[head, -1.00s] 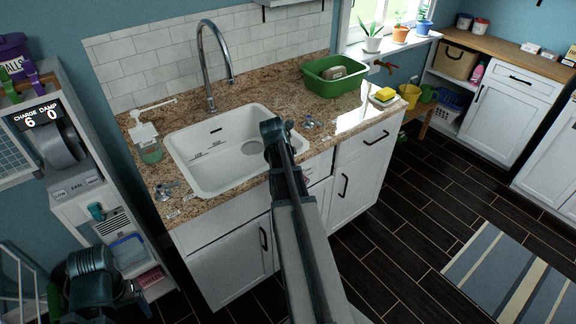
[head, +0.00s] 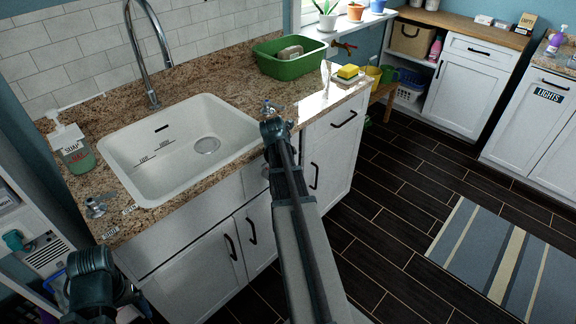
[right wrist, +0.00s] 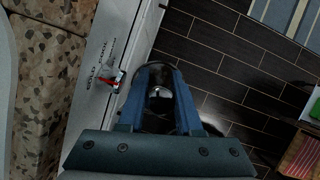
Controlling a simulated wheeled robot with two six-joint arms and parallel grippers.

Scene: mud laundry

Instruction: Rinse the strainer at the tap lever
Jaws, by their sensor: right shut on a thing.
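The tap (head: 150,50) arches over the white sink (head: 120,150); no water shows from it. One tap lever (head: 96,207) is at the counter's front left, another (head: 268,108) at the sink's right. My right arm ends at the counter's front edge beside the right lever, hiding its own fingertips in the head view. In the right wrist view my right gripper (right wrist: 159,72) is shut on a dark round thing with a shiny spot (right wrist: 160,95), which I take for the strainer; its shape is mostly hidden. A red-marked lever (right wrist: 112,82) is left of the fingers. My left gripper's fingers are out of view.
A soap bottle (head: 72,150) stands left of the sink. A green tub (head: 290,66) and a yellow sponge (head: 348,72) are on the counter to the right. Cabinet doors (head: 200,268) are below the counter. The dark floor to the right is clear up to a striped rug (head: 480,250).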

